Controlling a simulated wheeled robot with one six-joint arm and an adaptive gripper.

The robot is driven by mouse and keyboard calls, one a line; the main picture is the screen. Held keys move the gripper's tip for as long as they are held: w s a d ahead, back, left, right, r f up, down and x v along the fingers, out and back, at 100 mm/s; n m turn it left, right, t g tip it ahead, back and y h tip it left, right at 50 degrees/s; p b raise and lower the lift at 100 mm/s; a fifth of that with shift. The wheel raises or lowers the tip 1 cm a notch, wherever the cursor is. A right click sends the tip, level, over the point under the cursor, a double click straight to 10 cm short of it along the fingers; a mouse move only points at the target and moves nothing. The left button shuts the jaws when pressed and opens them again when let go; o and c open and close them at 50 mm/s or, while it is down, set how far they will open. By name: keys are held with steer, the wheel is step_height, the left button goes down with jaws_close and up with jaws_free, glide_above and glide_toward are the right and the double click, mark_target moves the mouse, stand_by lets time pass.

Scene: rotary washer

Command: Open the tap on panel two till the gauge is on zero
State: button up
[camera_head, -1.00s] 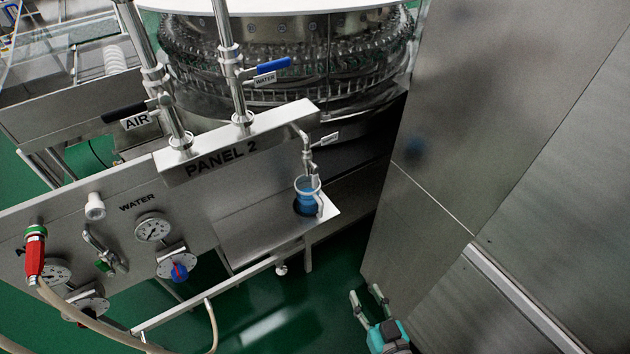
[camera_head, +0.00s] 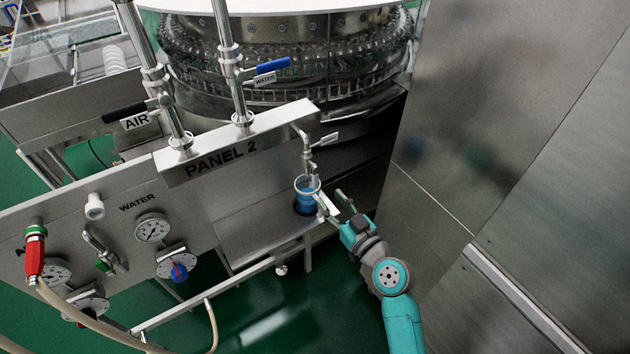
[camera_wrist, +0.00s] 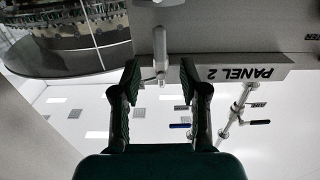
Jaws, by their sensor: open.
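Panel two (camera_head: 245,150) is a steel panel marked PANEL 2, which also shows upside down in the wrist view (camera_wrist: 240,74). A steel tap (camera_head: 307,150) with a pale lever (camera_head: 330,138) hangs from its right end. A jug with blue contents (camera_head: 306,203) stands under the tap. My gripper (camera_head: 332,203) is open and empty, just right of the jug and below the tap lever. In the wrist view the tap pipe (camera_wrist: 160,45) shows beyond and between my open fingertips (camera_wrist: 158,78). A round gauge (camera_head: 152,228) sits beside WATER; its needle is too small to read.
A blue WATER handle (camera_head: 273,66) and black AIR handle (camera_head: 124,112) stand on pipes above the panel. A red-blue knob (camera_head: 179,271) is under the gauge. A tall steel wall (camera_head: 500,130) closes the right side. A rail (camera_head: 220,285) runs below the panel.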

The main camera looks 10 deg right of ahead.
mark_target(316, 183)
steer(key=x, duration=0.8)
steer(key=shift+w, duration=0.25)
jaws_close()
